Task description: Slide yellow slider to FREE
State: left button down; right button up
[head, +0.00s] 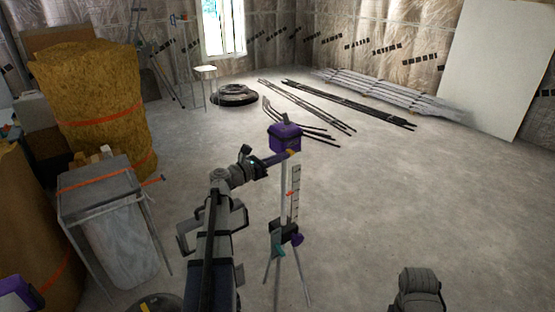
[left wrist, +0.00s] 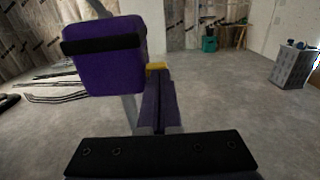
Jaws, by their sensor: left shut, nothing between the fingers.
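The yellow slider (head: 291,153) shows as a small patch on the upper part of a slim stand, just below its purple box (head: 285,138). In the left wrist view the yellow slider (left wrist: 156,67) sits at the lower right of the purple box (left wrist: 105,58), right at my fingertips. My left gripper (head: 284,157) is shut and empty, with its fingers (left wrist: 157,88) pointing at the slider. I cannot tell whether they touch it. The lettering for FREE cannot be read.
The stand's white scale (head: 292,190) has a red mark, with teal (head: 279,252) and purple (head: 297,239) knobs lower down. Long bars (head: 340,103) lie on the floor behind. A grey bin in a frame (head: 112,235) stands left.

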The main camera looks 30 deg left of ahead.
aim_at(293, 152)
pick_arm(q)
jog(key=shift+w, duration=0.1)
jog(key=x, duration=0.5)
pick_arm(e)
jog(key=shift+s, duration=0.1)
dwell(0.3)
